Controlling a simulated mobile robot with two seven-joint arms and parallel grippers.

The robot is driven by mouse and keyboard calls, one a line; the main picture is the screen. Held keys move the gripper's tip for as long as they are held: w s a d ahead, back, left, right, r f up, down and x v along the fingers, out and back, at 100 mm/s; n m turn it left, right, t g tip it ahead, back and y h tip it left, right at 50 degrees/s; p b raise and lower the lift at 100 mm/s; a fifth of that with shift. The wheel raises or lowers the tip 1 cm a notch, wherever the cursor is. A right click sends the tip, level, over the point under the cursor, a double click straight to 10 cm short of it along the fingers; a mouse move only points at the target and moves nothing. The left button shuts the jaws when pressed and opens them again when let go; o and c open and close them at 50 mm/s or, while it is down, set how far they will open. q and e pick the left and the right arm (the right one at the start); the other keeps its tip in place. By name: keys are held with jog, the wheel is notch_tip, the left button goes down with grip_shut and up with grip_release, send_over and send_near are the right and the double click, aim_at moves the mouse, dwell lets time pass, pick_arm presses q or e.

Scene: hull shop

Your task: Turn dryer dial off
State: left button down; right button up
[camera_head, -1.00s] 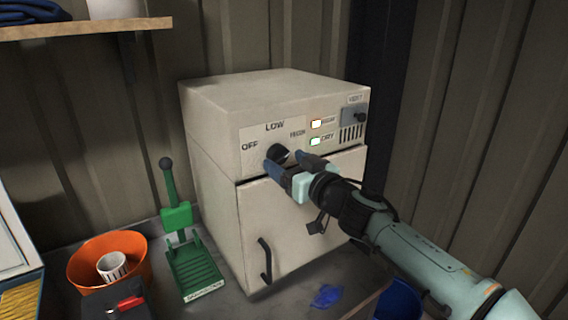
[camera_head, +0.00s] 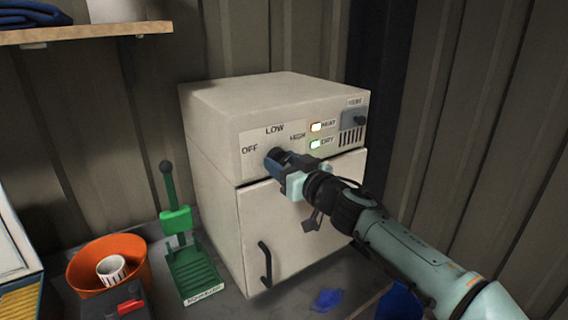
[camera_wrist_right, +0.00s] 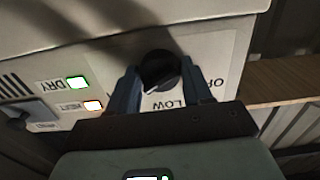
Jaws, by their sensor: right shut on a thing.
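The dryer (camera_head: 262,95) is a cream box with a front panel reading OFF, LOW and HIGH. Its round black dial (camera_head: 280,153) sits below the LOW label and is mostly hidden by my right gripper (camera_head: 276,160) in the head view. In the right wrist view, which is upside down, the dial (camera_wrist_right: 160,68) lies between the two blue fingers of my right gripper (camera_wrist_right: 161,80), shut on it. The dial's white pointer mark slants down-left there, near LOW on the side away from OFF. My left gripper is not in view.
The HEAT light (camera_head: 316,127) glows orange and the DRY light (camera_head: 315,144) green. A VENT slider (camera_head: 355,119) is at the panel's right. A door handle (camera_head: 265,263), a green press (camera_head: 190,260) and an orange bowl (camera_head: 83,262) are lower. A shelf (camera_head: 90,32) is upper left.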

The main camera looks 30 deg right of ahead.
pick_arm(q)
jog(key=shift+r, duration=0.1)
pick_arm(e)
jog(key=n+p, duration=0.1)
jog(key=n, duration=1)
jog(key=shift+d, duration=0.1)
jog(key=n, duration=0.6)
jog(key=shift+n, duration=0.4)
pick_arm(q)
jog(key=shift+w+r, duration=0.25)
pick_arm(e)
jog(key=n, duration=0.5)
jog(key=shift+r+n, duration=0.15)
jog(key=shift+n, duration=0.15)
jog(key=o, duration=1)
jog(key=shift+o, duration=0.2)
